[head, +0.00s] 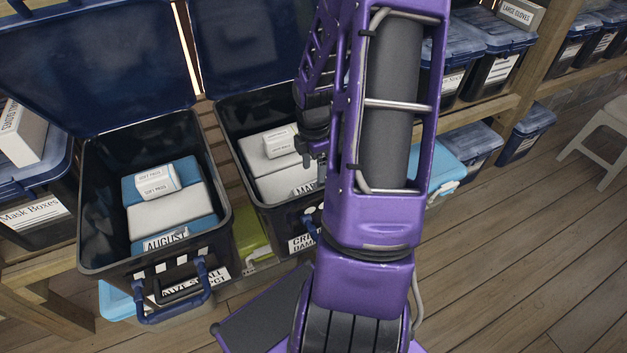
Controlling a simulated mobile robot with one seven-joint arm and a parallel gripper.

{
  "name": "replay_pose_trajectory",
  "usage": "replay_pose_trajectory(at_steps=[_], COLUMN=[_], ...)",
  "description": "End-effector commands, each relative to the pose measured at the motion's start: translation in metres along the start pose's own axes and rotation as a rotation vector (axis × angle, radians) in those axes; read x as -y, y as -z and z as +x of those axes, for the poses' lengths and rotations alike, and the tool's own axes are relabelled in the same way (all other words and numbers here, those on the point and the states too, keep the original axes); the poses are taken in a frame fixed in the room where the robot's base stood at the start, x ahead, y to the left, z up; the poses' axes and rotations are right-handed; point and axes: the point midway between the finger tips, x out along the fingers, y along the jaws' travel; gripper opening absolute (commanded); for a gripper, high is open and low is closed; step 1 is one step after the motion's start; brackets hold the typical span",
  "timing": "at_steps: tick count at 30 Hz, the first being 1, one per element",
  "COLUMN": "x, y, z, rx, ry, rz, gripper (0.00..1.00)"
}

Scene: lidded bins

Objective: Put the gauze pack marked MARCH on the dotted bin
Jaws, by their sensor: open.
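An open black bin with white dots on its front (279,222) stands left of my arm. A white and grey gauze pack (283,187) lies in it, its label reading "MAR" before my gripper and arm cut it off. A small white soft pads pack (281,141) sits at the back of the same bin. My gripper (317,163) is open over the right side of this bin, close to the labelled pack; contact cannot be told. My arm hides the bin's right part and most of the dots.
To the left stands an open bin with white stripes (89,225), holding a blue and white pack marked AUGUST (165,205) and a soft pads pack (157,181). Both blue lids (90,60) are raised. More lidded bins (470,145) stand right. A stool (603,130) stands on open floor.

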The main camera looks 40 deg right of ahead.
Motion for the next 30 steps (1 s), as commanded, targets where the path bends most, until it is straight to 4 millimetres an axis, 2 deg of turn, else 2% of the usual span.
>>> replay_pose_trajectory(at_steps=[1, 3, 9, 30], x=[-0.001, -0.001, 0.000, -0.001], y=[-0.001, -0.001, 0.000, 0.001], z=[-0.015, -0.028, -0.052, -0.058], rx=[0.002, 0.002, 0.001, 0.002], ry=[-0.004, -0.004, -0.001, -0.005], rz=[0.001, 0.001, 0.000, 0.002], gripper=[0.89, 0.89, 0.89, 0.89])
